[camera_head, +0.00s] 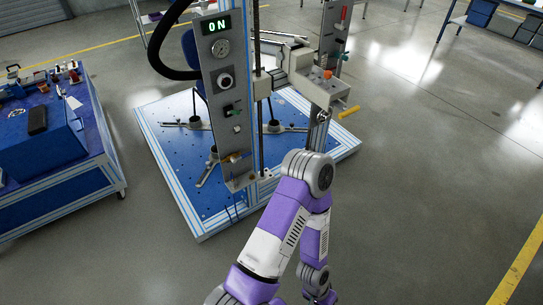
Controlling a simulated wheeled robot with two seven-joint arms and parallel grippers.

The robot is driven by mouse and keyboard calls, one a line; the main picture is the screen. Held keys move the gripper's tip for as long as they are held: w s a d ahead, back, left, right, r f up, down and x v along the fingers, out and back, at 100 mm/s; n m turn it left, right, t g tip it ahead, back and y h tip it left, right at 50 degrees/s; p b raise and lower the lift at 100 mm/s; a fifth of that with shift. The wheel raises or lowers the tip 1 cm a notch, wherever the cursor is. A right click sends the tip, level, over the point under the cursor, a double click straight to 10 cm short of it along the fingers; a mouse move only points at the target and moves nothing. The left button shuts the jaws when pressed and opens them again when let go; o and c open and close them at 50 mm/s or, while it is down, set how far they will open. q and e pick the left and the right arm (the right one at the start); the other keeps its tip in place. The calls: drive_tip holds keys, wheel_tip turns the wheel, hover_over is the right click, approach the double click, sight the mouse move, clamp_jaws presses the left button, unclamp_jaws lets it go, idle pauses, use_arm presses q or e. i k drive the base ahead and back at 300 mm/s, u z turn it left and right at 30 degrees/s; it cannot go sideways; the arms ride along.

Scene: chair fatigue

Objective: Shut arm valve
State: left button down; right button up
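A chair test rig stands on a blue perforated platform (190,160). A boxy grey arm (318,88) juts from it to the right. The arm carries an orange knob (327,74) and a yellow lever handle (349,111), slanting outward at its right end. A small brass-coloured fitting (235,158) sits low on the grey control panel (225,100). No label shows which is the arm valve. One purple and white arm of mine rises from the bottom centre, bends below the rig arm and folds back down. I see neither gripper clearly; the folded end runs to the bottom edge.
A blue cart (60,205) with tools stands left. A red-handled part (343,14) is on the rear post. Floor right of the platform is clear.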

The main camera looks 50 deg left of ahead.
sight(243, 157)
drive_tip(key=u, duration=0.2)
drive_tip(key=i, duration=1.6)
drive_tip(key=u, duration=1.65)
drive_tip(key=i, duration=0.6)
drive_tip(key=u, duration=0.55)
